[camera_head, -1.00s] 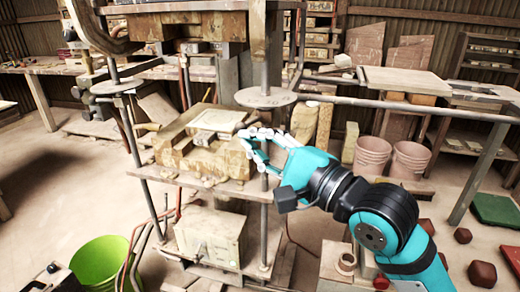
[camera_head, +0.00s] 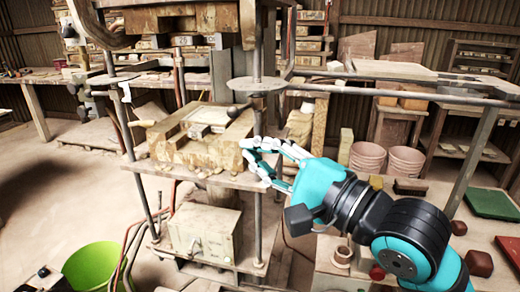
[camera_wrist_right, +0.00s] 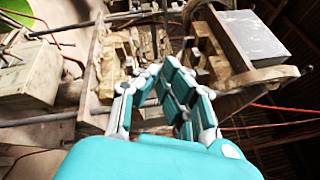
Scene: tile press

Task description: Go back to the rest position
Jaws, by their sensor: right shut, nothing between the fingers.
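My right gripper (camera_head: 262,158) is at the right side of the tile press in the head view, its arm coming in from the lower right. Its fingers are shut and hold nothing. They appear near the press's right upright rod (camera_head: 257,130) and the wooden mould block (camera_head: 200,138); I cannot tell whether they touch. The wrist view also shows the gripper (camera_wrist_right: 165,75) with the press behind it. The mould block sits on the press's lower shelf (camera_head: 215,178). My left gripper is not in view.
A grey control box (camera_head: 205,235) stands under the shelf. A green bucket (camera_head: 92,266) is at lower left. Two pinkish buckets (camera_head: 367,158) stand behind my right arm. A long metal bar (camera_head: 400,93) crosses at right. Several small blocks lie on the right-hand surface.

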